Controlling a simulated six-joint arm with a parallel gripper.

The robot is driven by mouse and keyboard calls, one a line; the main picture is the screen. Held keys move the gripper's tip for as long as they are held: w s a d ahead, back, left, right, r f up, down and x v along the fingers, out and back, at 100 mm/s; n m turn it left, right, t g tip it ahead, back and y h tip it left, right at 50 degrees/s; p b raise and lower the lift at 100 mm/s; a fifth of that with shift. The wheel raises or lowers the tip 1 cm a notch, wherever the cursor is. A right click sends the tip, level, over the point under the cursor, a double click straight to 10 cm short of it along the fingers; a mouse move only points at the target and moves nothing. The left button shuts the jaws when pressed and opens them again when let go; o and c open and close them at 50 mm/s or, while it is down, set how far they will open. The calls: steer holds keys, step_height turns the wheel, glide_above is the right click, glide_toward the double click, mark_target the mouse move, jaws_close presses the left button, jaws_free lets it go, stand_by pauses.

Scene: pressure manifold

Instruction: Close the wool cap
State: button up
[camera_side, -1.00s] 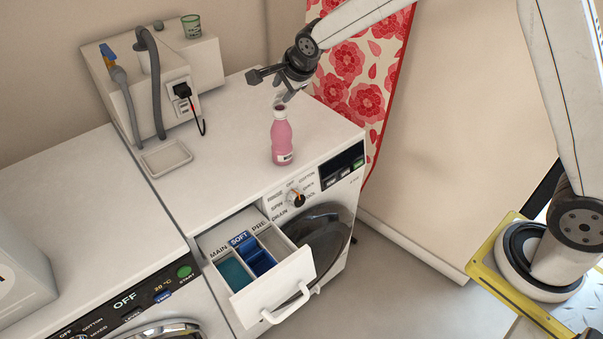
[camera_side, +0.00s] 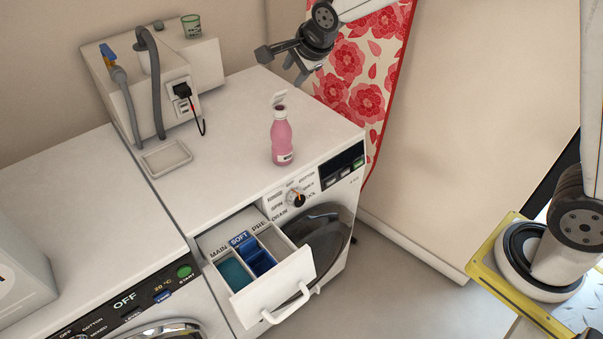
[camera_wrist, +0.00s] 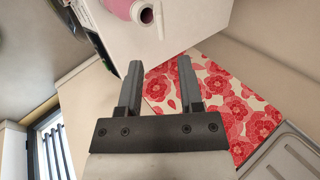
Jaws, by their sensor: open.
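A pink bottle (camera_side: 282,138) stands upright on the right washing machine's top. Its small white flip cap (camera_side: 279,98) is tilted up, standing open above the bottle's mouth. In the wrist view the bottle (camera_wrist: 120,8) is at the top edge, with its dark open mouth (camera_wrist: 147,15) and the raised cap (camera_wrist: 158,20) beside it. My gripper (camera_side: 283,66) is above and behind the bottle in the side view, apart from it. In the wrist view my gripper (camera_wrist: 160,72) has its two fingers spread with nothing between them.
The detergent drawer (camera_side: 262,265) is pulled out at the front of the right machine (camera_side: 225,150). A grey-white box with hoses (camera_side: 150,80) stands at the back left. A floral cloth (camera_side: 365,75) hangs behind the right side. The top around the bottle is clear.

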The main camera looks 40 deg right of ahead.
step_height(320, 180, up, 5)
steer(key=n+g+y, duration=0.3)
steer(key=g+y, duration=0.4)
steer(key=y, duration=0.6)
glide_above(287, 90)
step_height(287, 90, down, 3)
steer(key=d+r+n+y, duration=0.3)
steer(key=d+n+y, duration=0.1)
steer(key=d+y, duration=0.1)
steer(key=f, duration=1.2)
steer(key=shift+w+a+f, duration=0.2)
steer(key=shift+w+f, duration=0.1)
steer(key=shift+f, duration=0.1)
steer(key=shift+a, duration=0.15)
